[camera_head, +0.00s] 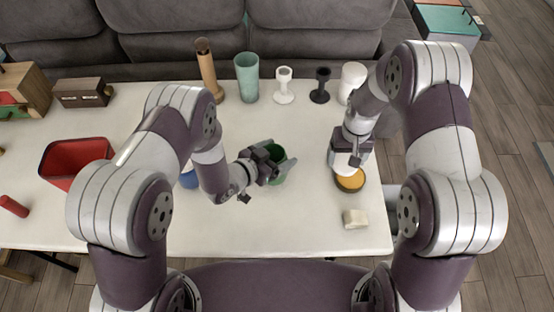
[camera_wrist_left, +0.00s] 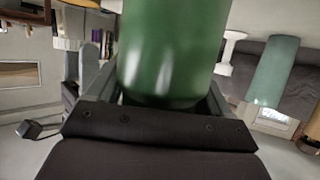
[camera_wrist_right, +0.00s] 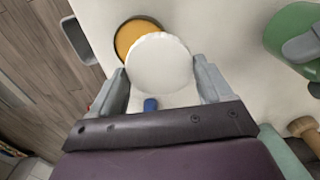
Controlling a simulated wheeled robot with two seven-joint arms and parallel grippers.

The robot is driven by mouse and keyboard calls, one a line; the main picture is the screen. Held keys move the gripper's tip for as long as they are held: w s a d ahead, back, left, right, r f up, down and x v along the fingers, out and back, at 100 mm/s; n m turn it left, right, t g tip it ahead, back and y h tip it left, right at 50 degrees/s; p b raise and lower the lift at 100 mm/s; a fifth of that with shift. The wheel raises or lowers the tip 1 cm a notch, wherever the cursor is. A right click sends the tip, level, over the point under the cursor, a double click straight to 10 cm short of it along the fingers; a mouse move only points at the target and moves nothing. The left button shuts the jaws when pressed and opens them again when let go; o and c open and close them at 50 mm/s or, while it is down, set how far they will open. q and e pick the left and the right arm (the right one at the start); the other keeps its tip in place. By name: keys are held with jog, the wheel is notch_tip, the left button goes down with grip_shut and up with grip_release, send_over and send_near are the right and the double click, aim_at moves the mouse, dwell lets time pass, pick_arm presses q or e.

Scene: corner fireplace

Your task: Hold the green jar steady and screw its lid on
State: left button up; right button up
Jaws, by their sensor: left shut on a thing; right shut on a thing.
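The green jar (camera_head: 281,157) is near the middle of the white table. My left gripper (camera_head: 270,166) is shut on it from the left. In the left wrist view the jar (camera_wrist_left: 172,50) fills the space between the fingers. My right gripper (camera_head: 350,160) is at the right of the table, apart from the jar. It is shut on a white round lid (camera_wrist_right: 160,64), seen between its fingers in the right wrist view. The jar (camera_wrist_right: 290,30) also shows there, at the upper right. In the head view the lid is mostly hidden by the gripper.
A dark-rimmed orange disc (camera_head: 350,181) lies close to my right gripper. A cream block (camera_head: 355,218) is near the front edge. A teal cup (camera_head: 246,78), a wooden mill (camera_head: 208,70) and goblets stand at the back. A red bin (camera_head: 75,158) is at the left.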

aim_at(277, 161)
pick_arm(q)
jog(key=shift+f, duration=1.45)
jog(key=shift+f, duration=0.2)
jog(key=o, duration=1.4)
jog(key=shift+r, duration=0.15)
jog(key=shift+s+a+r, duration=0.15)
jog(key=v, duration=1.1)
jog(key=shift+s+a, duration=0.2)
jog(key=shift+r, duration=0.15)
